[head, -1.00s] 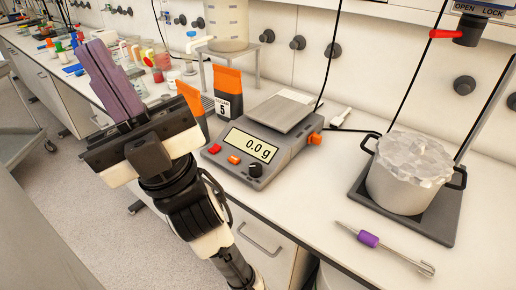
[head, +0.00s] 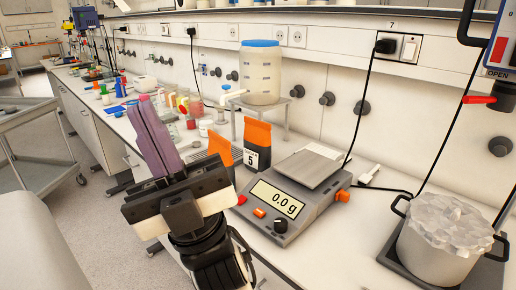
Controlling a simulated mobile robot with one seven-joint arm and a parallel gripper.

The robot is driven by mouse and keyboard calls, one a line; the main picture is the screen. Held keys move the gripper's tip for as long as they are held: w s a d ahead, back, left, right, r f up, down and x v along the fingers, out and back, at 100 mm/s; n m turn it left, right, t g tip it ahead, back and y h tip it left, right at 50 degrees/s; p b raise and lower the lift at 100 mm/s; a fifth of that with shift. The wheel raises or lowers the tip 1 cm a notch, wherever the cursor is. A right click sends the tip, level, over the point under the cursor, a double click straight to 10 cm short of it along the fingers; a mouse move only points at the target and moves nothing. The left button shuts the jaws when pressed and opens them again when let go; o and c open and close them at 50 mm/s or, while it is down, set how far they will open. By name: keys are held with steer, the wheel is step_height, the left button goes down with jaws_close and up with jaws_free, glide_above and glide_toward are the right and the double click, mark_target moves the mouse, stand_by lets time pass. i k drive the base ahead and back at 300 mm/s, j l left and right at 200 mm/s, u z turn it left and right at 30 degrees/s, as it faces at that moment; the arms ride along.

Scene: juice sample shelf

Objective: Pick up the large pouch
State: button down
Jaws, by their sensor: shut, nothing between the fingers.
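Two pouches with orange tops and dark bodies stand upright on the bench, left of the scale. One pouch (head: 257,135) has a white label with a 5. The other pouch (head: 220,143) is to its left and nearer; my gripper hides its lower part. I cannot tell for sure which is larger. My gripper (head: 147,105) has purple fingers pointing up and left. It is shut and empty, in front and left of the pouches in the picture. I cannot tell whether it touches anything.
A scale (head: 290,200) reading 0.0 g stands right of the pouches. A large container with a blue lid (head: 262,75) stands on a rack behind them. Several small bottles and cups crowd the bench behind my gripper.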

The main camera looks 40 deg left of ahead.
mark_target(257, 137)
steer(key=j+u, duration=0.3)
steer(key=k+j+u, duration=0.1)
steer(key=j+u, duration=0.2)
steer(key=j, duration=0.15)
steer(key=i, duration=1)
